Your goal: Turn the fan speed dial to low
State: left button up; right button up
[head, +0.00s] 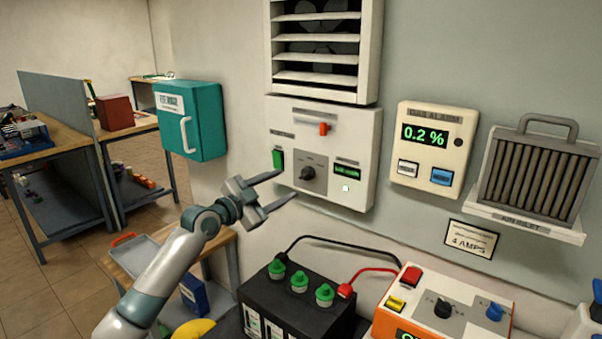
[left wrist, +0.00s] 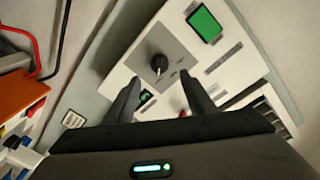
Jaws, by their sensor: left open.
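The fan control panel (head: 320,145) is a white box on the wall below a louvred fan. Its black dial (head: 307,173) sits on a grey plate; small markings around it are too small to read. The dial also shows in the left wrist view (left wrist: 159,64), with a pale pointer line. My left gripper (head: 288,184) is open and empty, just in front of the panel. In the left wrist view its fingers (left wrist: 160,77) point at the dial, one on each side, apparently short of it. My right gripper is not in view.
A green switch (head: 278,159) is left of the dial, a small green display (head: 347,171) right of it, and a red lever (head: 323,128) above. A black battery (head: 300,305) with cables and an orange charger (head: 440,305) stand below. A teal cabinet (head: 205,120) hangs left.

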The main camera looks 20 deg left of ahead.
aim_at(303, 176)
pick_arm(q)
jog(key=p+x, duration=0.2)
jog(key=x, duration=0.6)
jog(key=shift+w+d+f, duration=0.1)
jog(key=shift+w+d, duration=0.05)
jog(key=shift+w, duration=0.15)
jog(key=c, duration=1)
jog(key=shift+c, duration=0.2)
